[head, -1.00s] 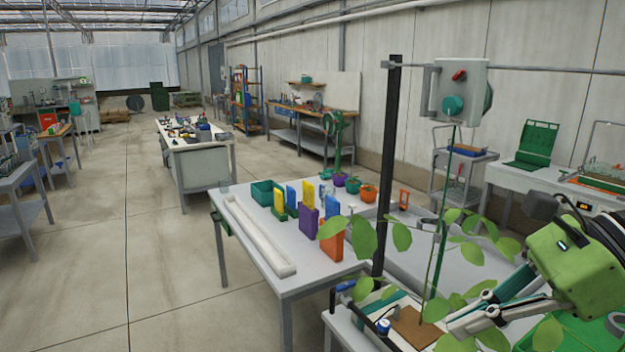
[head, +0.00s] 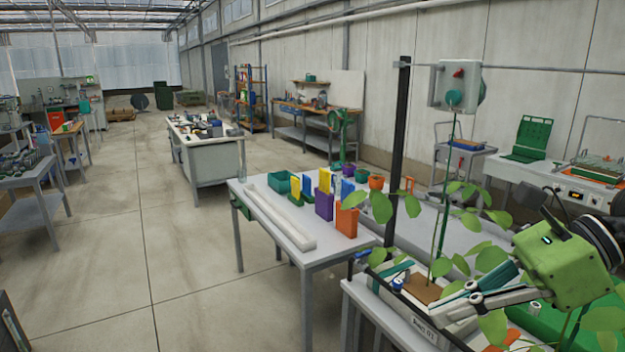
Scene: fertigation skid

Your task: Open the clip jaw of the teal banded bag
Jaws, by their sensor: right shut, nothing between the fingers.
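A white slab-like bag with a teal band (head: 383,280) lies at the lower right, partly behind leaves. It appears to be the teal banded bag; I cannot make out its clip jaw. My right gripper (head: 452,311) comes in from the right, its light fingers pointing left above the white trough just right of the bag. Its fingers are shut and empty, apart from the bag as far as I can tell. Leaves cover part of the area around it. My left gripper is out of view.
A plant stem (head: 444,190) hangs from a wall-side box (head: 455,84), its leaves crossing the work area. A black post (head: 400,150) stands behind the bag. A white table (head: 300,262) with coloured holders is at the centre.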

